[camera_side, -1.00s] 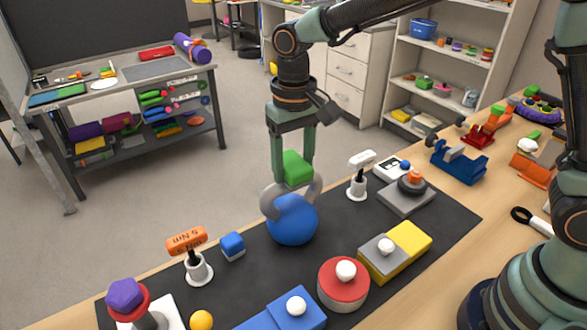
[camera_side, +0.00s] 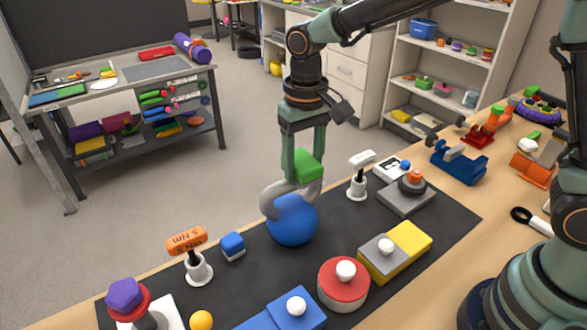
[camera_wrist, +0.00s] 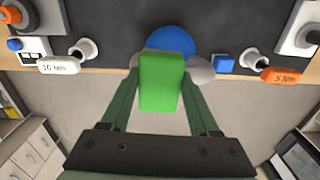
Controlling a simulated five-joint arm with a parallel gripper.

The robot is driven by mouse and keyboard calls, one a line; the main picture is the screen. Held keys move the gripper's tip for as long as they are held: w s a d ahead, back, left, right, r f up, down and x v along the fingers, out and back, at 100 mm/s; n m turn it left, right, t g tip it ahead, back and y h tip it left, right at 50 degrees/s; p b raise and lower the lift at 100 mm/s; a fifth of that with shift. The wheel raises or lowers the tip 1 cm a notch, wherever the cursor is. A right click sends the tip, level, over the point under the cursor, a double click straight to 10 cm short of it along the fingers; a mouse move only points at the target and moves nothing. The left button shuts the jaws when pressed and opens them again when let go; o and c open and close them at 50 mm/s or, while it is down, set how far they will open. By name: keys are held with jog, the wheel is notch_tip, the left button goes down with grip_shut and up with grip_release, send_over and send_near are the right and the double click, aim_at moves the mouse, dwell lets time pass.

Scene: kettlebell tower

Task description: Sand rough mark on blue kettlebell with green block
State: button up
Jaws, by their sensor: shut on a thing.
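The blue kettlebell (camera_side: 292,220) stands upright on the dark mat (camera_side: 445,226), with its grey handle (camera_side: 270,203) on top. My gripper (camera_side: 304,168) is shut on the green block (camera_side: 309,163) just above the handle, toward its right side in the side view. I cannot tell whether the block touches the handle. In the wrist view the green block (camera_wrist: 161,82) sits between the fingers and covers part of the kettlebell (camera_wrist: 171,40) and its handle (camera_wrist: 200,69). No rough mark can be made out.
A small blue cube (camera_side: 232,245) and an orange-handled tool (camera_side: 188,241) stand left of the kettlebell. A white-handled tool (camera_side: 361,161) stands close on its right. A red disc (camera_side: 343,288) and a grey-yellow block (camera_side: 408,240) are in front. Bare mat surrounds the kettlebell's front.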

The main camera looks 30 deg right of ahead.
aim_at(284, 184)
jog(key=shift+w+a, duration=0.15)
jog(key=shift+a, duration=1.95)
jog(key=shift+d, duration=0.15)
jog(key=shift+d, duration=1.95)
jog(key=shift+a, duration=0.1)
jog(key=shift+a, duration=2)
jog(key=shift+d, duration=2.1)
jog(key=shift+a, duration=0.15)
